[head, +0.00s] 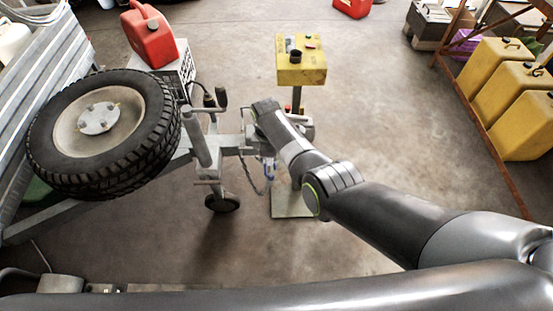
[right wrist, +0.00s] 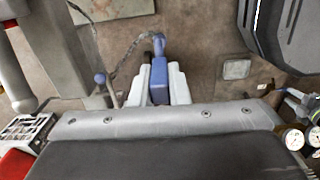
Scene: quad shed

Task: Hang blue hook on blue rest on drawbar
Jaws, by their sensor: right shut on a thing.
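The blue hook (right wrist: 159,78) is between the pale fingers of my right gripper (right wrist: 160,88), which is shut on it, in the right wrist view. A blue-topped piece (right wrist: 100,78) on a thin stem, perhaps the blue rest, stands left of the gripper, apart from the hook. In the head view, my right gripper (head: 268,171) shows small, with blue at it, beside the grey drawbar (head: 231,141). My forearm hides part of the drawbar there. My left gripper is not in view.
A jockey wheel (head: 222,203) stands under the drawbar. The trailer's spare wheel (head: 100,125) and a red can (head: 152,40) are at the left. A yellow box (head: 301,68) stands behind my arm. Yellow cans (head: 497,69) line the right. Open floor lies between.

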